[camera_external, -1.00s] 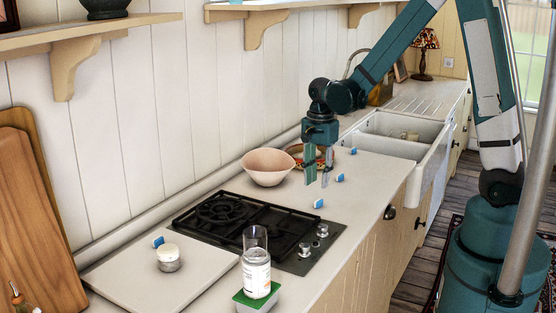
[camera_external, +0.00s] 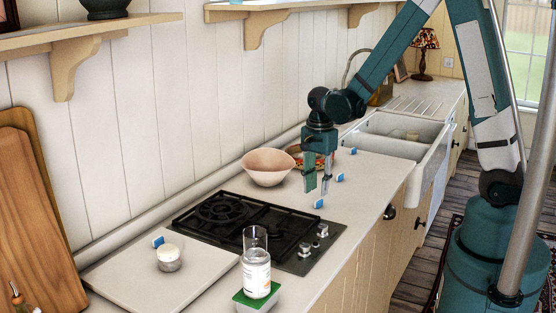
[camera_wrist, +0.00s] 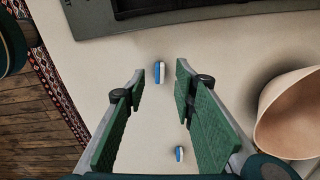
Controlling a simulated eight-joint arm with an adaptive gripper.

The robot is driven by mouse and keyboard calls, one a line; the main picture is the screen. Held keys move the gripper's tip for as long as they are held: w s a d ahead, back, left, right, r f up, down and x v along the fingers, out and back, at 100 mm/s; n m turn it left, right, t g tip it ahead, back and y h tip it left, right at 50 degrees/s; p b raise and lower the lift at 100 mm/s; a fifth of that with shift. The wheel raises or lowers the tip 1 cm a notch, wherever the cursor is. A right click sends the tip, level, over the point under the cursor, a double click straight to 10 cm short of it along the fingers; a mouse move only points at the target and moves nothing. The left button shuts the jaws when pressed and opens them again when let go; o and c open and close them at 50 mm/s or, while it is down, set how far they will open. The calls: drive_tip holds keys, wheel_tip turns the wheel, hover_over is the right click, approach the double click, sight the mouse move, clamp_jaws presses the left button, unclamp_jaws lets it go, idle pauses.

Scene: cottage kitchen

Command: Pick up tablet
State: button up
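Several small blue-and-white tablets lie on the pale counter. In the external view one tablet (camera_external: 319,203) is near the hob, another tablet (camera_external: 340,178) is farther back, and a third tablet (camera_external: 353,151) is behind that. A further tablet (camera_external: 158,242) is at the white board, beside a small jar. My gripper (camera_external: 318,190) is open and empty, pointing down above the counter near the hob-side tablet. In the wrist view that tablet (camera_wrist: 159,72) shows between the fingertips of my gripper (camera_wrist: 160,74), apparently below them. Another tablet (camera_wrist: 179,153) shows between the finger bases.
A pinkish bowl (camera_external: 268,166) stands close to the left of my gripper, with a patterned plate (camera_external: 297,152) behind. The black hob (camera_external: 250,222) is in front. A glass-topped bottle (camera_external: 256,272) and small jar (camera_external: 168,262) stand nearer the camera. A sink (camera_external: 390,140) lies behind.

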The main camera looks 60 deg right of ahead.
sight(317, 201)
drive_tip(key=shift+f, duration=0.1)
idle(0.3)
drive_tip(key=shift+f, duration=2.6)
drive_tip(key=shift+c, duration=0.3)
drive_tip(key=c, duration=0.7)
